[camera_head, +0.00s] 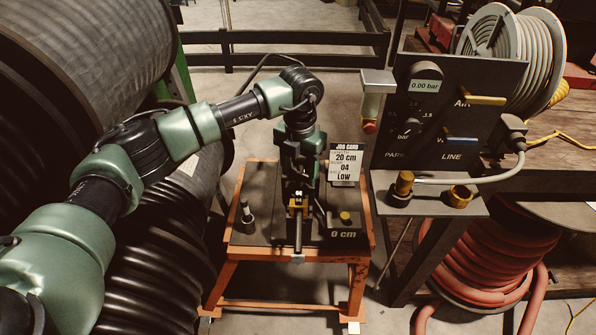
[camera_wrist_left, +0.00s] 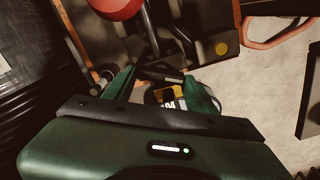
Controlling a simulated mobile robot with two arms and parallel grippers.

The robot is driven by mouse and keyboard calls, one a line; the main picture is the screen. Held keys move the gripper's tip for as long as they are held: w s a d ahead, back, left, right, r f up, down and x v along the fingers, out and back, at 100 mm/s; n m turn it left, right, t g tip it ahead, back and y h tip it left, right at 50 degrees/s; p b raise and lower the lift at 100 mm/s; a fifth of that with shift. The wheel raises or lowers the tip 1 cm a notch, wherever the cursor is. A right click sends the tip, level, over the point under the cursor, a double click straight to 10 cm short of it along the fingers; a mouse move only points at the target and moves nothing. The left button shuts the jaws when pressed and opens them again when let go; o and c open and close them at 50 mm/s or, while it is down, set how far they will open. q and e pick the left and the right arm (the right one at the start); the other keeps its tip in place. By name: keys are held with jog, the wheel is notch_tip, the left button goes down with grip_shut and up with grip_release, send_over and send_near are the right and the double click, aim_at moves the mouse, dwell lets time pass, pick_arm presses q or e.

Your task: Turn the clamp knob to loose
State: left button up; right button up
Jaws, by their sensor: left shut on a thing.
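My left arm reaches in from the left and bends down over the orange-framed bench (camera_head: 232,254). My left gripper (camera_head: 298,192) points down at the clamp in the middle of the bench top. In the left wrist view the green fingers (camera_wrist_left: 160,76) stand on either side of a dark part, with the yellow and black clamp knob (camera_wrist_left: 168,97) between them. The gripper is shut on the knob, which is largely hidden. A yellow piece of the clamp (camera_head: 297,211) shows below the gripper in the head view. Whether the knob is at tight or loose cannot be read.
A job card (camera_head: 345,164) reading 20 cm, 04, LOW stands behind the gripper. A box marked 0 cm (camera_head: 346,229) has a yellow button. A dark control panel (camera_head: 437,115) reading 0.00 bar stands at right. Large hose reels (camera_head: 75,60) fill the left side.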

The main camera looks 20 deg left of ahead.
aim_at(300, 173)
pick_arm(q)
jog(key=n, duration=0.5)
jog(key=shift+w+d+r+n, duration=0.1)
jog(key=shift+w+r+n, duration=0.2)
jog(key=shift+w, duration=0.05)
dwell(0.4)
jog(key=o, duration=1.1)
jog(key=shift+o, duration=1.3)
jog(key=shift+f, duration=0.25)
jog(key=shift+r+b, duration=0.65)
jog(key=shift+r, duration=3.25)
